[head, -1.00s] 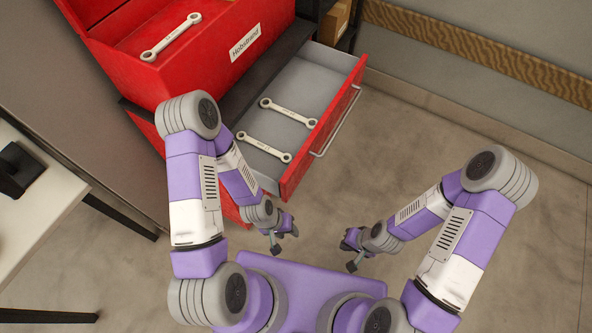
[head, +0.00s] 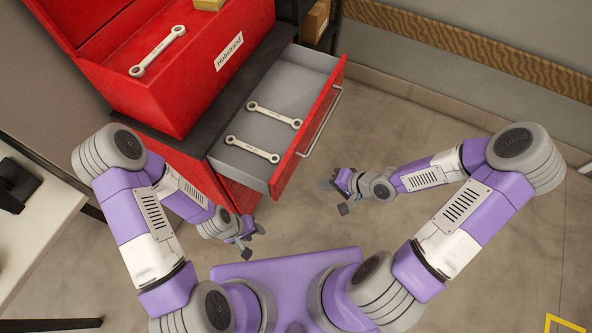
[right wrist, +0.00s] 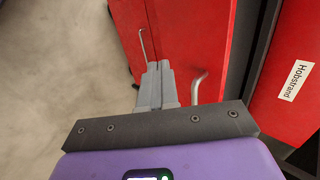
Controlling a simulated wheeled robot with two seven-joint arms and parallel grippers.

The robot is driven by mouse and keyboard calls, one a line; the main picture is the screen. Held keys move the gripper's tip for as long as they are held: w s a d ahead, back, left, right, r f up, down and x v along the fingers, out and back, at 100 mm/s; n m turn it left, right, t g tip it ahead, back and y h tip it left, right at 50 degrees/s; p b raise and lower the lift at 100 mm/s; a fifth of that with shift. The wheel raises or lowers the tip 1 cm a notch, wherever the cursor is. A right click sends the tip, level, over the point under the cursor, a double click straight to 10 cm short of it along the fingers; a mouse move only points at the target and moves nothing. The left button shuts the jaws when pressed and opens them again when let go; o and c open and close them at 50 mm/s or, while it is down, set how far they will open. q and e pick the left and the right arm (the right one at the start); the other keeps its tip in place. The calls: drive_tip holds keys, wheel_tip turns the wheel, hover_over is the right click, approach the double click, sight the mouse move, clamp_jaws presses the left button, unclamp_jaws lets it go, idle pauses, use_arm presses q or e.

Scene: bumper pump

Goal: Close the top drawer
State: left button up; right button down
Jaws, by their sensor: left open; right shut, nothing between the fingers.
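The top drawer (head: 308,128) of the red cabinet is pulled out, with its grey inside showing and a metal bar handle (head: 322,125) on its red front. Two wrenches (head: 274,114) (head: 252,149) lie in it. My right gripper (head: 334,195) is shut and empty, in front of the drawer's near end and apart from it in the head view. In the right wrist view its closed fingers (right wrist: 158,72) point toward red fronts, with bent metal handle parts (right wrist: 199,86) beside them.
A red toolbox (head: 196,88) labelled Hobstrand stands on the cabinet's dark top, with another wrench (head: 158,52) on it. A white table (head: 40,215) is at the left. The wall (head: 440,60) runs behind. The floor right of the drawer is clear.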

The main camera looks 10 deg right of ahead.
drive_tip(key=d+r, duration=0.1)
drive_tip(key=r, duration=0.1)
drive_tip(key=b, duration=0.9)
approach(288, 175)
drive_tip(key=shift+x, duration=3.1)
drive_tip(key=shift+d+f, duration=0.1)
drive_tip(key=shift+f, duration=0.05)
